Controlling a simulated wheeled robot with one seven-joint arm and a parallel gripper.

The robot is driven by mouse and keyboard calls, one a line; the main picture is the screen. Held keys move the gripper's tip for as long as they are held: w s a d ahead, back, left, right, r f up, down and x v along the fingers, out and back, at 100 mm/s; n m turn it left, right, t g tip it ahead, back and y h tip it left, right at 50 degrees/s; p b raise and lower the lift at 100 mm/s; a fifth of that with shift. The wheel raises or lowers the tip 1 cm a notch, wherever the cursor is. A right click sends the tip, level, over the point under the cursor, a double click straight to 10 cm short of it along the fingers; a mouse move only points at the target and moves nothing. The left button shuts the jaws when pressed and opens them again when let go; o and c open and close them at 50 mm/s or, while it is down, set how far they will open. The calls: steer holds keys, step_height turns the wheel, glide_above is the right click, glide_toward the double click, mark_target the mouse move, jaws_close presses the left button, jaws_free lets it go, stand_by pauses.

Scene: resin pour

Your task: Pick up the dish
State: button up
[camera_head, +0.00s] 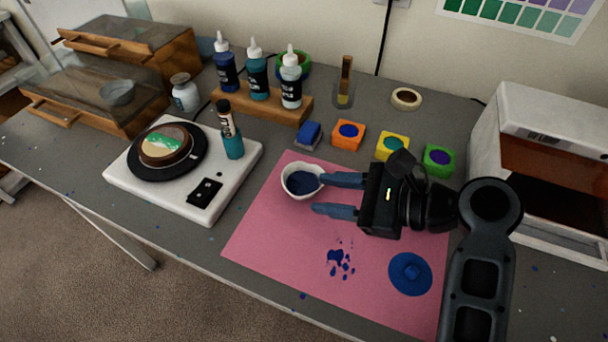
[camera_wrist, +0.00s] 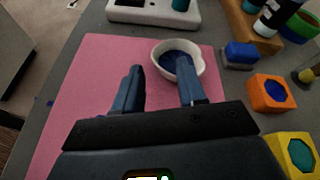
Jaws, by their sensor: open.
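The dish is a small white bowl (camera_head: 301,181) with a spout-like lip and dark blue inside. It stands on the pink mat (camera_head: 262,238) near its back left edge. In the wrist view the dish (camera_wrist: 199,57) is ahead of the fingers. My gripper (camera_head: 328,195) is open, its two blue-grey fingers apart and pointing left. The far finger's tip reaches the dish's right rim and overlaps it in both views; I cannot tell whether they touch. The near finger is off to the dish's front side. Nothing is between the fingers.
Orange (camera_head: 348,135), yellow (camera_head: 392,146) and green (camera_head: 439,160) paint blocks and a blue block (camera_head: 308,135) stand behind the mat. A white turntable scale (camera_head: 225,195) with a teal bottle (camera_head: 232,143) is left. Blue splatters and a blue disc (camera_head: 410,274) lie on the mat.

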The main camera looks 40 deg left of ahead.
mark_target(303, 184)
steer(key=x, duration=0.5)
steer(key=shift+s+a+f+p, duration=0.1)
steer(key=shift+s+a+p, duration=0.15)
steer(key=shift+a+p, duration=0.1)
steer(key=shift+c, duration=0.2)
jaws_close()
